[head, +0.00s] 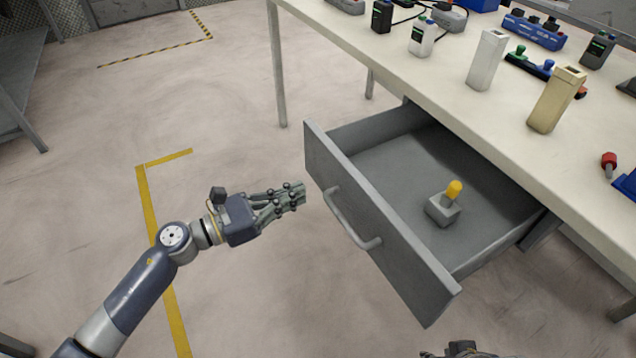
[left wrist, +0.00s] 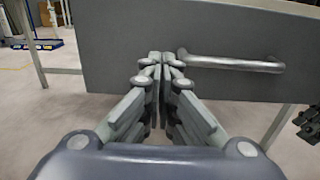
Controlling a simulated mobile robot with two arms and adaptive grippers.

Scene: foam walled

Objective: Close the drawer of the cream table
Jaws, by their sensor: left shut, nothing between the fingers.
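The cream table (head: 385,22) stands at the upper right of the head view. Its grey drawer (head: 385,235) is pulled well out, with a bar handle (head: 350,222) on its front. The handle also shows in the left wrist view (left wrist: 230,63). Inside the drawer lies a small grey block with a yellow knob (head: 445,205). My left gripper (head: 303,192) is shut and empty, its tips pointing at the drawer front, left of the handle; I cannot tell whether they touch it. A small part of what seems my right gripper (head: 462,350) shows at the bottom edge, its fingers unclear.
On the tabletop stand a white block (head: 487,60), a tan block (head: 556,100), a blue power strip (head: 533,30), small bottles and cables. Table legs (head: 277,70) stand beyond the drawer. The floor to the left is open, with yellow tape lines (head: 150,215).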

